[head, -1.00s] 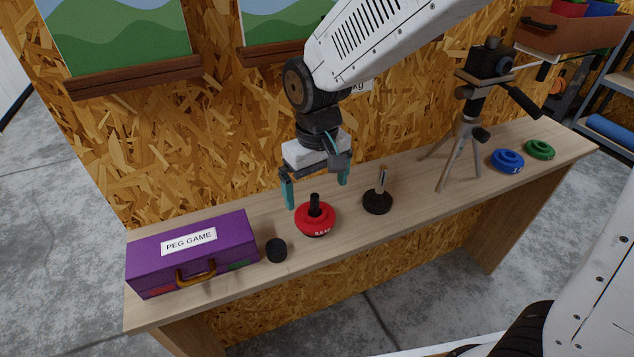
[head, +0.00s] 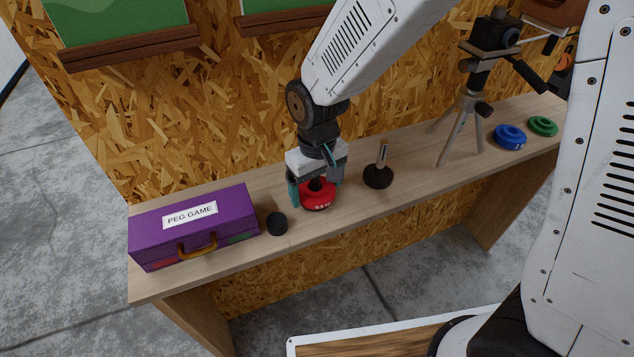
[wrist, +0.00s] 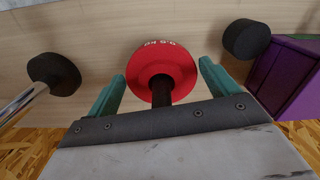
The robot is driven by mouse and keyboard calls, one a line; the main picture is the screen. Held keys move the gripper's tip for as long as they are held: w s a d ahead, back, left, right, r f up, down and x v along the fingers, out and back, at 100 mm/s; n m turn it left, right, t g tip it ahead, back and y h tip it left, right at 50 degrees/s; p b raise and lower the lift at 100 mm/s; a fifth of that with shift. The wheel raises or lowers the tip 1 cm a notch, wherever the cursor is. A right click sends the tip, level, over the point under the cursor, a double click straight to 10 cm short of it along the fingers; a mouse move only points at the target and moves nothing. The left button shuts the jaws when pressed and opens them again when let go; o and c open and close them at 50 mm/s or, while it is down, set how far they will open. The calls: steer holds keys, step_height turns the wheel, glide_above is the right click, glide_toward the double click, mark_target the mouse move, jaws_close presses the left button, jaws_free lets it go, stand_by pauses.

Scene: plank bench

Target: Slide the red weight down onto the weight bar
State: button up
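The red weight (head: 320,202), a disc marked 0.5 kg, is on the bench with a black post (head: 316,184) rising from its middle. It also shows in the wrist view (wrist: 178,62). My gripper (head: 314,193) is over it, open, with one teal finger on each side of the disc. In the wrist view the fingers (wrist: 162,70) show narrow gaps to its rim. An upright silver bar on a round black base (head: 378,178), which looks like the weight bar, stands just right of the red weight. Whether the black post is separate from the weight is unclear.
A purple PEG GAME box (head: 196,227) and a short black cylinder (head: 277,224) stand to the left. A tripod with a camera (head: 468,125) stands right of the silver bar. Blue (head: 509,137) and green (head: 543,126) weights lie beyond. A chipboard wall is behind.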

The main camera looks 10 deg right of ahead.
steer(key=c, duration=0.9)
steer(key=shift+r, duration=5.25)
steer(key=shift+r, duration=0.1)
